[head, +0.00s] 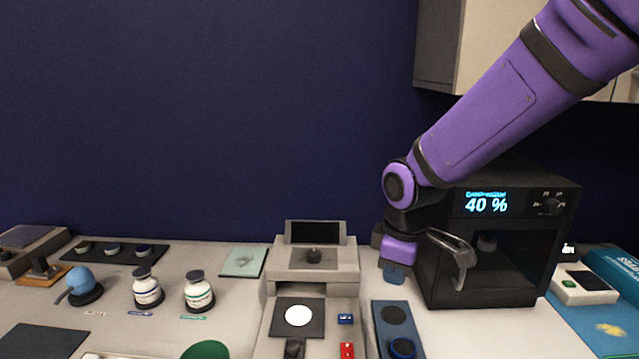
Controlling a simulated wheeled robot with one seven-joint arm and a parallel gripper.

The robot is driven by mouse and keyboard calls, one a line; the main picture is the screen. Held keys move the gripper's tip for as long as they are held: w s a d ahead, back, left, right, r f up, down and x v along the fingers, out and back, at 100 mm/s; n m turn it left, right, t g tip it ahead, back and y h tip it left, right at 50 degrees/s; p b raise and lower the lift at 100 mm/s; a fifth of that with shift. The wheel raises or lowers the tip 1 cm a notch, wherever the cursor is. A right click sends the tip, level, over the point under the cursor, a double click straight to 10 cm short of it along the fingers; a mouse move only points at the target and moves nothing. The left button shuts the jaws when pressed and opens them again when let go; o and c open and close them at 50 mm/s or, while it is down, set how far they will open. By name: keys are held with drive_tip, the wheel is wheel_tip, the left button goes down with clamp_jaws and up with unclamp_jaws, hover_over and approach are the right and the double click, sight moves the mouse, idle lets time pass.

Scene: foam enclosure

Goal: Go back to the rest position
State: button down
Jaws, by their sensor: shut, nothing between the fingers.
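My gripper (395,272) hangs at the end of my purple arm, pointing down in the right half of the head view. It is shut with nothing seen in it. It is just left of the black oven-like box (505,295) and above the back end of a dark blue slab (393,318). I cannot tell whether its tips touch anything. The box shows "40 %" on its display and has a grey handle (461,262) close to the right of my gripper.
A grey device (318,275) with a dark screen stands left of my gripper. Two white bottles (147,288) (199,292) and a blue round-bodied item (80,280) stand further left. A cabinet (500,45) hangs behind my arm. A white meter (584,284) lies at the right.

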drive_tip(key=s+d+r+m+t, duration=0.3)
drive_tip(key=s+d+r+m, duration=1)
drive_tip(key=s+d+r, duration=0.2)
drive_tip(key=shift+s+d+r+t, duration=0.15)
drive_tip(key=shift+s+d+t, duration=0.25)
drive_tip(key=shift+s+d, duration=0.8)
drive_tip(key=shift+s+a, duration=0.2)
